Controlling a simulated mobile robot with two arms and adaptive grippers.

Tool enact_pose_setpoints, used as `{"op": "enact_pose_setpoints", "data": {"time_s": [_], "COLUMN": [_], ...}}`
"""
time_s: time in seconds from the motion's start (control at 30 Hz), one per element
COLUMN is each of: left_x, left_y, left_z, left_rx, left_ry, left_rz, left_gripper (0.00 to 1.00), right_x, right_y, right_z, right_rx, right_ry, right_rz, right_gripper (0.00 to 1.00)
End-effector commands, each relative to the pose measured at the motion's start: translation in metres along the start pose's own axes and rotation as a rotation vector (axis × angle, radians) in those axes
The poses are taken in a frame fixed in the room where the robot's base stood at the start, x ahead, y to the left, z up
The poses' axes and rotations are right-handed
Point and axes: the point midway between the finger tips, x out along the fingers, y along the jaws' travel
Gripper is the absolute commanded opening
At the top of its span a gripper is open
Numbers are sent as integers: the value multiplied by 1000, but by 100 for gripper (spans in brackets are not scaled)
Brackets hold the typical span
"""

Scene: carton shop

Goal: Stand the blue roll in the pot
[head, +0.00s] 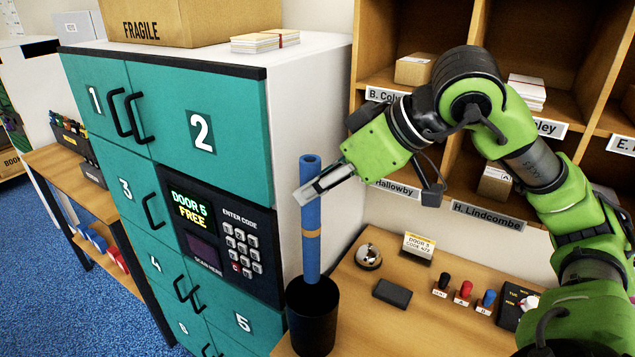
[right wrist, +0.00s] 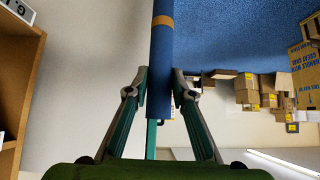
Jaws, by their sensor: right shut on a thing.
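The blue roll (head: 311,253) is a long tube with an orange band, held upright. Its lower end is at the mouth of the black pot (head: 312,322), and the pot's near wall hides whether it touches the bottom. My right gripper (head: 312,191) is shut on the upper part of the roll. In the right wrist view the roll (right wrist: 161,55) runs between the two fingers (right wrist: 160,90). The pot stands at the left end of the wooden counter (head: 365,320), beside the lockers. My left gripper is not in view.
Teal lockers (head: 160,88) with a keypad panel (head: 222,238) stand close left of the pot. On the counter are a bell (head: 368,257), a dark block (head: 392,293), a small sign (head: 418,247) and several stamps (head: 463,290). Wooden pigeonholes (head: 455,30) rise behind.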

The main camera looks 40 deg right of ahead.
Motion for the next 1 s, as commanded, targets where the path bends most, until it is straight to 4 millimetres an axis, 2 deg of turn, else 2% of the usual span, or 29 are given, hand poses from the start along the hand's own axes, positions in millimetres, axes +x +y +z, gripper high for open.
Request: {"op": "enact_pose_setpoints", "data": {"time_s": [0.03,1.0], "left_x": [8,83], "left_y": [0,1], "left_z": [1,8], "left_rx": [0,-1], "left_ry": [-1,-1], "left_rz": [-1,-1], "left_gripper": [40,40], "right_x": [6,60], "right_y": [0,0], "right_z": [6,60], "right_rx": [0,0], "right_ry": [0,-1], "right_rz": [0,1], "right_gripper": [1,1]}}
